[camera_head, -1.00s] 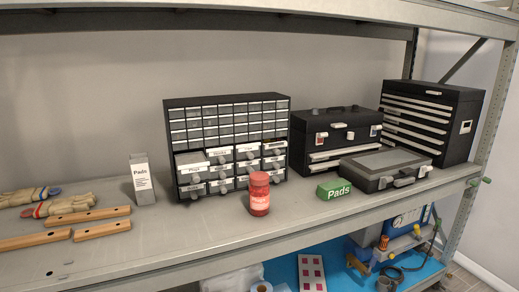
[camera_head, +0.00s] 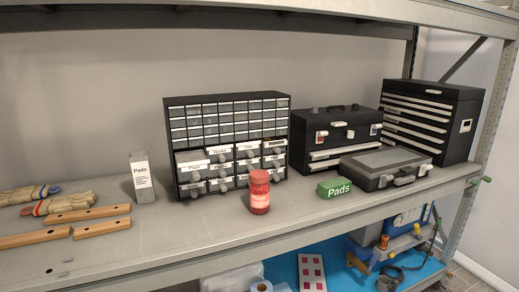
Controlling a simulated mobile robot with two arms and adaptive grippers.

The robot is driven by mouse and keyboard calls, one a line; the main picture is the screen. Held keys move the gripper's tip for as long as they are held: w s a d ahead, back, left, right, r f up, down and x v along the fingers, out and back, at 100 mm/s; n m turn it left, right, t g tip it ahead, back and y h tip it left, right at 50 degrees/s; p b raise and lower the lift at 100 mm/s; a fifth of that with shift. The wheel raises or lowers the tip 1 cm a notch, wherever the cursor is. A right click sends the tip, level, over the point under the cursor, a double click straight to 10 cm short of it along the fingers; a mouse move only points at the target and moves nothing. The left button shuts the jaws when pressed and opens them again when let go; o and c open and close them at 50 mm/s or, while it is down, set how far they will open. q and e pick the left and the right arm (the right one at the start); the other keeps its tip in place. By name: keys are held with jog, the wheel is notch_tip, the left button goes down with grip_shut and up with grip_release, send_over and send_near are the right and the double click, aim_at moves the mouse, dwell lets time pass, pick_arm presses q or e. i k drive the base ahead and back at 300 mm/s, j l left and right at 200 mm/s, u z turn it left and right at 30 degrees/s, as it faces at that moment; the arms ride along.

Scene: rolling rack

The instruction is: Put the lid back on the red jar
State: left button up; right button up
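The red jar (camera_head: 260,193) stands upright on the metal shelf (camera_head: 190,232), near its front edge and in front of the small-drawer cabinet. It has a pale label. Its top is reddish, and I cannot tell whether that is a lid or the jar's own rim. I cannot make out a separate lid on the shelf. Neither of my grippers shows in the head view.
Behind the jar stands the drawer cabinet (camera_head: 228,103). To its right are a green Pads box (camera_head: 334,188), a flat black case (camera_head: 385,162) and toolboxes (camera_head: 334,133). To its left are a white Pads box (camera_head: 142,178), gloves (camera_head: 58,204) and wooden bars (camera_head: 102,228). Bare shelf lies left of the jar.

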aim_at(258, 194)
jog(key=i+j+z, duration=0.1)
jog(key=j+z, duration=0.3)
jog(key=j, duration=0.5)
jog(key=j+z, duration=0.35)
jog(key=j, duration=0.55)
jog(key=k, duration=0.05)
